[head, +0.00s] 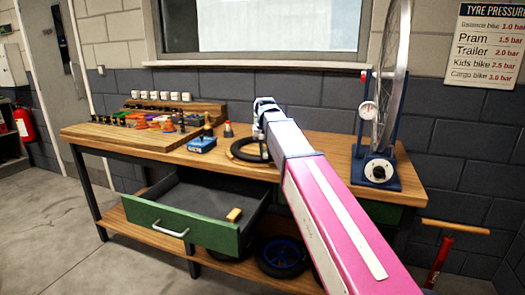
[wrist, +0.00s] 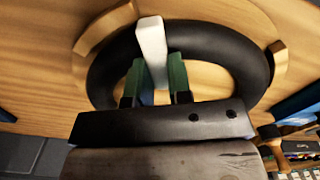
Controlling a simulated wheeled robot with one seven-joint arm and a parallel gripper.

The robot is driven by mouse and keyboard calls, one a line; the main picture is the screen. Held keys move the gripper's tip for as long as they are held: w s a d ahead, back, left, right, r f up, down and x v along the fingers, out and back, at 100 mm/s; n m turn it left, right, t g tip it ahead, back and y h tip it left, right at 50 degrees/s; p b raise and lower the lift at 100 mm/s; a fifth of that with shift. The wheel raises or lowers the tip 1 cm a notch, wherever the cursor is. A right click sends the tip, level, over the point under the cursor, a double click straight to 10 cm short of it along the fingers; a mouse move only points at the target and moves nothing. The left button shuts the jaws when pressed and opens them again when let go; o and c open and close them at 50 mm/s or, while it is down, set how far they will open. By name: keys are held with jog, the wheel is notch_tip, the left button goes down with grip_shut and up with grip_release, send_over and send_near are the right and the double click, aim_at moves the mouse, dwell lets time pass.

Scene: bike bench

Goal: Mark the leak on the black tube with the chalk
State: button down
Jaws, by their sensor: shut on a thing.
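The black tube (wrist: 240,60) is a thick ring lying on a round wooden holder with raised blocks. In the head view the tube (head: 238,153) lies on the bench, its right part hidden behind my arm. My gripper (wrist: 154,82), with green fingers, is shut on a white stick of chalk (wrist: 152,42). The chalk overlaps the ring's upper-left part in the wrist view. I cannot tell whether it touches the tube. I see no leak on the visible tube, and part of the ring is hidden by the gripper.
A blue box (head: 202,145) stands left of the tube. A wheel stand with a dial (head: 378,171) stands at the right.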

jog(key=shift+d+f, duration=0.1)
jog(key=shift+d, duration=0.25)
jog(key=shift+a, duration=0.15)
jog(key=shift+s+a, duration=0.1)
jog(key=shift+a, duration=0.9)
jog(key=shift+r, duration=0.2)
jog(key=shift+r, duration=3.5)
